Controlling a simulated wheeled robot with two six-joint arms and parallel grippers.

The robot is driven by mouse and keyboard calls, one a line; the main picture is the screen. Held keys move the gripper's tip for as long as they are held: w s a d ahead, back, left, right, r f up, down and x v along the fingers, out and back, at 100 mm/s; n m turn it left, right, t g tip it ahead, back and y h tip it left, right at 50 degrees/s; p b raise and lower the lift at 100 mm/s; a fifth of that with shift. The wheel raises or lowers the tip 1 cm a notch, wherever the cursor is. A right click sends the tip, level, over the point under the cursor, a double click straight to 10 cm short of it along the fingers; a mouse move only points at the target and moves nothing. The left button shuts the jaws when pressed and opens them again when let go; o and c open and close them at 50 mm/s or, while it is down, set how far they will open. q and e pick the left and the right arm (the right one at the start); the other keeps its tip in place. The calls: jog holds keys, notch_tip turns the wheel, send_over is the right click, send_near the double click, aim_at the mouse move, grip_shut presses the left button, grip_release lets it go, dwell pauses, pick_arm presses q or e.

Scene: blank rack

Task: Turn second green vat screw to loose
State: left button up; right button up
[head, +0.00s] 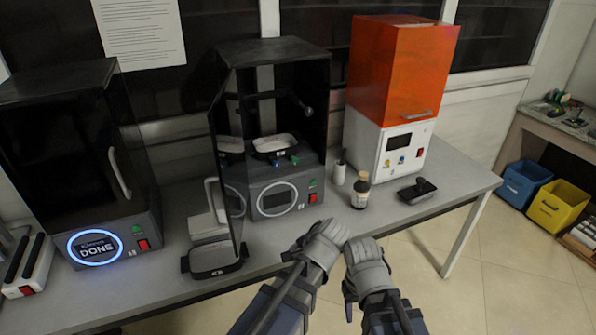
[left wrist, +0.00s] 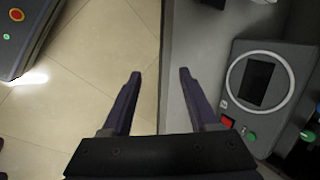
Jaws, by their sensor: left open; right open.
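The middle printer (head: 272,190) is a black cabinet with its dark door swung open to the left. A vat (head: 274,144) sits inside it, with small coloured knobs (head: 293,160) at its front; their exact turn is too small to tell. In the left wrist view a green screw knob (left wrist: 308,136) shows at the right edge. My left gripper (left wrist: 160,80) is open and empty, over the table's front edge, apart from the printer. In the head view both my left gripper (head: 322,242) and right gripper (head: 366,262) are in front of the table, away from the screws.
The open door (head: 228,175) stands out over the table, with a tray (head: 214,258) by its foot. A closed black printer (head: 90,190) stands at left. An orange-lidded printer (head: 402,70), a brown bottle (head: 361,190) and a black tray (head: 417,191) are at right.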

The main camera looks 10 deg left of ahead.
pick_arm(q)
jog(key=w+a+r+m+t+y+b, duration=0.1)
jog(key=w+a+m+t+y, duration=0.15)
jog(key=w, duration=0.35)
jog(key=w+a+r+m+t+y+b, duration=0.1)
jog(key=w+m+t+b, duration=0.1)
jog(key=w+m, duration=0.25)
jog(key=m+t+y+b, duration=0.25)
jog(key=m+t, duration=0.45)
jog(key=m, duration=0.6)
send_near(295, 161)
jog(key=shift+h, duration=0.4)
jog(key=shift+b+x, duration=0.3)
jog(key=shift+x, duration=3.8)
jog(key=shift+r, duration=0.1)
pick_arm(e)
notch_tip(295, 161, down, 8)
jog(key=shift+w+a+r, duration=0.2)
jog(key=shift+w+a, duration=0.05)
jog(key=shift+w, duration=0.15)
pick_arm(q)
jog(key=shift+c, duration=0.2)
grip_shut()
